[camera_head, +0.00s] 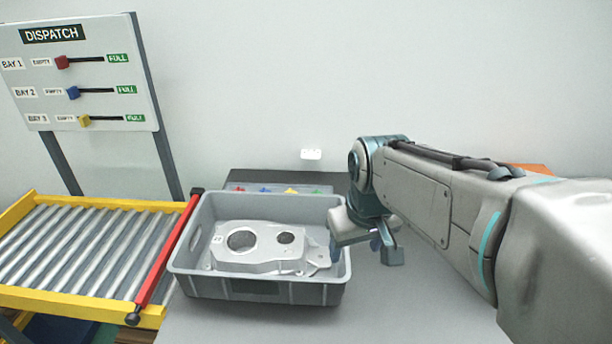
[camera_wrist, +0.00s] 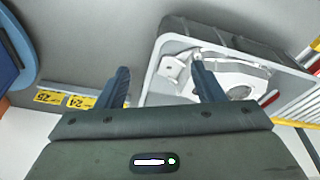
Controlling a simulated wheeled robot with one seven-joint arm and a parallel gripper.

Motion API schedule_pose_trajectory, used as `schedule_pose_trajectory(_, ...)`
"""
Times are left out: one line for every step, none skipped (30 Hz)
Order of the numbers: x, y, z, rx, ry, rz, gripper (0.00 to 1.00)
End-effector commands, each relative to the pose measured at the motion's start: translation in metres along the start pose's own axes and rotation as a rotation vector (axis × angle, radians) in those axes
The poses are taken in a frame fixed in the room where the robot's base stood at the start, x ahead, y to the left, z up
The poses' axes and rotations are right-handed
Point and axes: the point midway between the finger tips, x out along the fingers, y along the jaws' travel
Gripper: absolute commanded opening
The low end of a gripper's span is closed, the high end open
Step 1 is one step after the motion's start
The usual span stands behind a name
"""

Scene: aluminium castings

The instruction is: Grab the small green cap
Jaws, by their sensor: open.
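A small green cap (camera_head: 317,191) appears at the right end of a row of small coloured pieces on a dark rack (camera_head: 290,177) behind the grey crate. It is tiny and its shape is hard to make out. I do not see it in the wrist view. My gripper (camera_head: 372,251) is open, over the crate's right edge, nearer and to the right of the green cap and apart from it. In the wrist view my gripper (camera_wrist: 160,66) has nothing between its fingers; its right finger overlaps the crate's rim in the picture.
The grey crate (camera_head: 262,292) holds a metal casting (camera_head: 262,262). Red, blue and yellow pieces share the rack. A roller conveyor (camera_head: 85,250) with a red bar (camera_head: 165,260) is left, below a dispatch board (camera_head: 85,75). Yellow labels (camera_wrist: 80,101) lie left in the wrist view.

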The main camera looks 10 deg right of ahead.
Motion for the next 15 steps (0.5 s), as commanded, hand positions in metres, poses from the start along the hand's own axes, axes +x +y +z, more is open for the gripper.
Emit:
schedule_pose_trajectory(-0.005, 0.003, -0.022, -0.040, -0.011, -0.002, 0.62)
schedule_pose_trajectory(-0.008, 0.005, -0.034, -0.068, -0.016, -0.004, 0.62)
schedule_pose_trajectory(-0.011, 0.008, -0.049, -0.104, -0.022, -0.005, 0.62)
schedule_pose_trajectory(-0.012, 0.010, -0.061, -0.132, -0.028, -0.007, 0.62)
schedule_pose_trajectory(-0.014, 0.012, -0.072, -0.160, -0.032, -0.009, 0.62)
schedule_pose_trajectory(-0.015, 0.014, -0.087, -0.195, -0.040, -0.011, 0.62)
schedule_pose_trajectory(-0.015, 0.016, -0.099, -0.223, -0.044, -0.013, 0.62)
schedule_pose_trajectory(-0.016, 0.018, -0.110, -0.250, -0.049, -0.015, 0.62)
schedule_pose_trajectory(-0.015, 0.021, -0.125, -0.287, -0.055, -0.018, 0.62)
schedule_pose_trajectory(-0.015, 0.022, -0.135, -0.314, -0.061, -0.021, 0.62)
schedule_pose_trajectory(-0.014, 0.024, -0.146, -0.342, -0.065, -0.023, 0.62)
schedule_pose_trajectory(-0.012, 0.026, -0.160, -0.378, -0.071, -0.027, 0.62)
schedule_pose_trajectory(-0.011, 0.028, -0.171, -0.406, -0.076, -0.030, 0.62)
schedule_pose_trajectory(-0.009, 0.030, -0.181, -0.434, -0.080, -0.033, 0.62)
schedule_pose_trajectory(-0.006, 0.032, -0.194, -0.470, -0.086, -0.037, 0.62)
